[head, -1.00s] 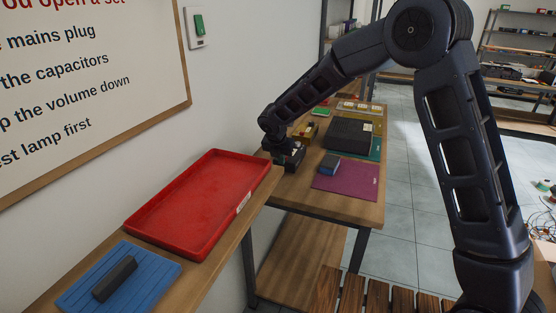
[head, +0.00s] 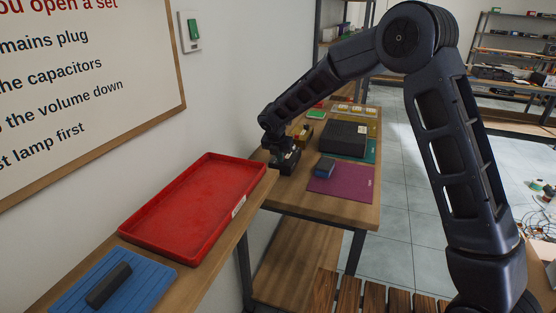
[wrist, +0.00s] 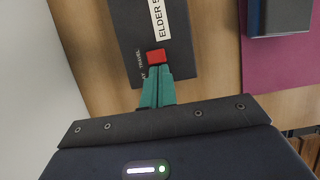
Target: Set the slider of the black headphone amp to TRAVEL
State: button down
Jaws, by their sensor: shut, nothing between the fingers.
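The black headphone amp (head: 288,167) lies on the far wooden bench, partly hidden under my gripper in the head view. In the wrist view the amp (wrist: 178,22) shows a white label reading "ELDER S", cut off by the frame. Its red slider (wrist: 156,56) sits beside the printed word TRAVEL. Below that word the letters "AY" show, the rest cut off or hidden. My gripper (wrist: 155,72) has its teal fingers shut together, with nothing between them. The fingertips are right at the slider's lower edge; I cannot tell whether they touch it.
A purple mat (head: 343,184) with a blue and dark box (head: 325,168) lies to the right of the amp. A larger black box (head: 345,138) is behind. A red tray (head: 192,205) and a blue mat (head: 75,290) with a dark block occupy the nearer bench.

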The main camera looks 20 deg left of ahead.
aim_at(276, 161)
dwell(0.3)
jog(key=s, duration=0.4)
jog(key=v, duration=1)
